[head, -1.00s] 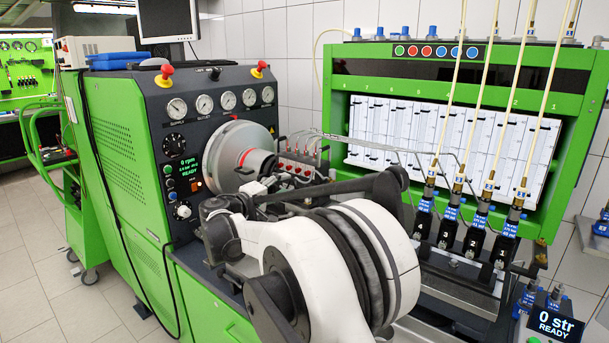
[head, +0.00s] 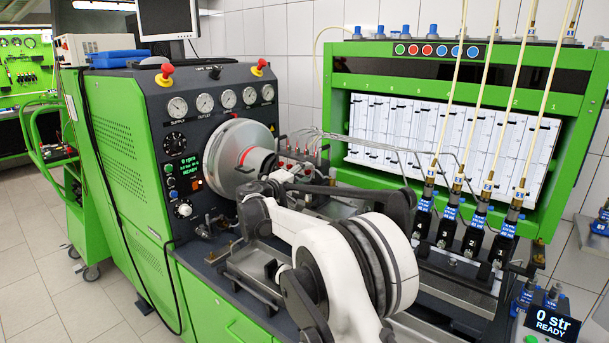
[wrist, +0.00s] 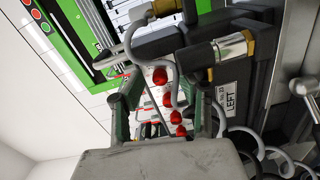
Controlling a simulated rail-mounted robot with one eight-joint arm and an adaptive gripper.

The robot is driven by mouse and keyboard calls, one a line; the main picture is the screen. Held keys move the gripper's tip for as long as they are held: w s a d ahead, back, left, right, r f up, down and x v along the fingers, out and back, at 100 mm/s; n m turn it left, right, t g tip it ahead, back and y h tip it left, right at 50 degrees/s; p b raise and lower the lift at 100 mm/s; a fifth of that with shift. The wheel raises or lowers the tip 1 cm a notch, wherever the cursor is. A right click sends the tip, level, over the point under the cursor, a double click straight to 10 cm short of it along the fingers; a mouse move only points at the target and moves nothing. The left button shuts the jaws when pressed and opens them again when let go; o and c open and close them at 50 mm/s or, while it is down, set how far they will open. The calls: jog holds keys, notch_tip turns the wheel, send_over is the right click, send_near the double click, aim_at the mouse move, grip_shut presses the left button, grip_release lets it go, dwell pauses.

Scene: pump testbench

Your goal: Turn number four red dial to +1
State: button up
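The red dials (wrist: 159,76) form a row on the pump unit, seen in the wrist view between and beyond my gripper's fingers. Several red knobs show there, and I cannot read their numbers or settings. In the head view, small red dials (head: 308,153) show on top of the pump block, partly behind my arm. My gripper (wrist: 164,100) is open in the wrist view, with a finger on each side of the dial row. Nothing is held between the fingers. In the head view my arm hides much of the gripper's surroundings, and I cannot tell its distance from the dials.
Metal pipes and a brass fitting (wrist: 163,7) cross close ahead in the wrist view. A plate marked LEFT (wrist: 230,100) lies at right. In the head view, a round metal housing (head: 240,158) stands left of the dials, and injectors (head: 474,236) stand at right.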

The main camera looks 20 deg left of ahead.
grip_shut()
jog(key=m+b, duration=0.3)
jog(key=shift+f+m, duration=0.1)
jog(key=shift+m, duration=0.3)
jog(key=m+b, duration=0.2)
jog(key=m, duration=0.2)
jog(key=shift+m, duration=0.6)
grip_release()
